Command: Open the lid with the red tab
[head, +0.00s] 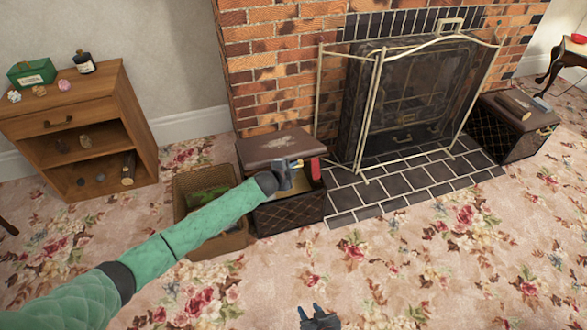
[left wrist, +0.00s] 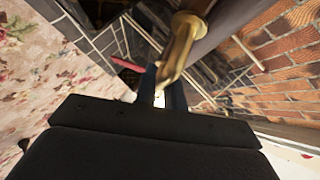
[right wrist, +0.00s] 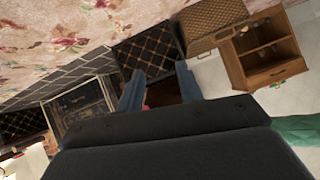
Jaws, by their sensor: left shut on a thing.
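A dark lattice-sided box (head: 287,213) stands left of the hearth, with a brown lid (head: 268,145). The lid looks raised, with a gap above the box's front. A red tab (head: 315,168) shows at its right end. My left gripper (head: 296,166) is at the lid's front edge, shut on a brass handle (left wrist: 182,45), which fills the left wrist view's middle. The gripper hides part of the opening. My right gripper (head: 318,312) is low at the front, fingers apart and empty; the box also shows in the right wrist view (right wrist: 147,52).
A wicker basket (head: 222,240) stands against the box's left. A wooden shelf unit (head: 60,108) is at the far left. A fire screen (head: 420,100) stands on the tiled hearth to the right. Another lidded box (head: 500,135) is beyond it. The carpet in front is clear.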

